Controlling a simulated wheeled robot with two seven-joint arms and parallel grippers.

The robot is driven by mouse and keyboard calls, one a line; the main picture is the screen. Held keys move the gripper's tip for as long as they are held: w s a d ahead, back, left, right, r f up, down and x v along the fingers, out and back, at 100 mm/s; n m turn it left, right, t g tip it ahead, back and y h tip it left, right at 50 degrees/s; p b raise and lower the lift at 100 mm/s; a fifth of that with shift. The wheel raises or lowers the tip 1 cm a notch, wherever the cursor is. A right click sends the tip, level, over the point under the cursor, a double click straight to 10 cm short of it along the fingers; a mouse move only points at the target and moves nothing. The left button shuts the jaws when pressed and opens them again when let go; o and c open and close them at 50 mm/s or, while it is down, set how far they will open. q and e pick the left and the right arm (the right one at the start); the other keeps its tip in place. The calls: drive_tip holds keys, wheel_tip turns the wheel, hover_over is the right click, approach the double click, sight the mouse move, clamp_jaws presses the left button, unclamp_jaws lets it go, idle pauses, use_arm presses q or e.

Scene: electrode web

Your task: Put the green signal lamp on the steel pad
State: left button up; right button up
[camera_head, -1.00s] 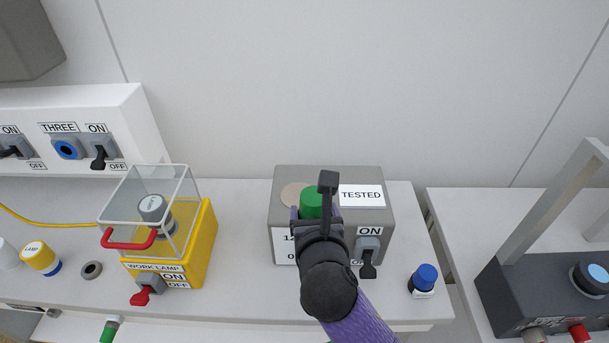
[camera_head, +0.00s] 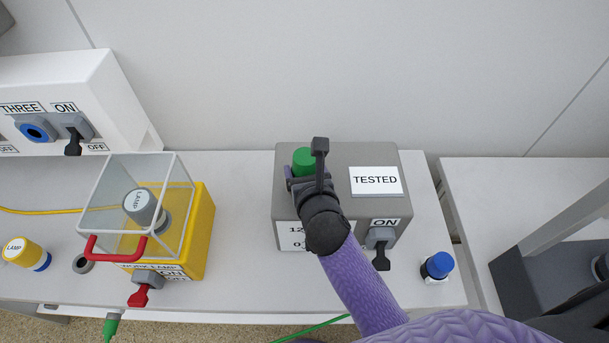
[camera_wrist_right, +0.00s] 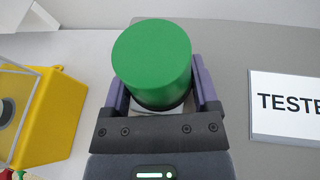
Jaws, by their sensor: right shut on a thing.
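The green signal lamp (camera_head: 304,160) is a green cylinder with a dark base. It is upright over the left part of the top of the grey box marked TESTED (camera_head: 345,160). My right gripper (camera_head: 309,178) is shut on the lamp; the right wrist view shows the lamp (camera_wrist_right: 152,62) between the two purple fingers. A round pale disc showed on the box top at this place earlier; the lamp and gripper now cover it. I cannot tell whether the lamp's base touches the surface. My left gripper is not in view.
A yellow box (camera_head: 202,225) with a clear cover and red handle stands to the left. A blue-capped lamp (camera_head: 438,265) stands right of the grey box, and a yellow lamp (camera_head: 25,252) is at far left. A switch lever (camera_head: 381,250) projects from the grey box's front.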

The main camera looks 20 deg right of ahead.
drive_tip(key=shift+f, duration=0.15)
drive_tip(key=shift+f, duration=0.15)
drive_tip(key=o, duration=1.2)
drive_tip(key=shift+r, duration=0.2)
drive_tip(key=p+v, duration=0.3)
drive_tip(key=v, duration=0.2)
drive_tip(key=shift+r+p, duration=0.2)
drive_tip(key=shift+p, duration=0.2)
drive_tip(key=p+v, duration=0.1)
drive_tip(key=v, duration=0.6)
drive_tip(key=shift+f+p, duration=0.2)
drive_tip(key=shift+p, duration=0.15)
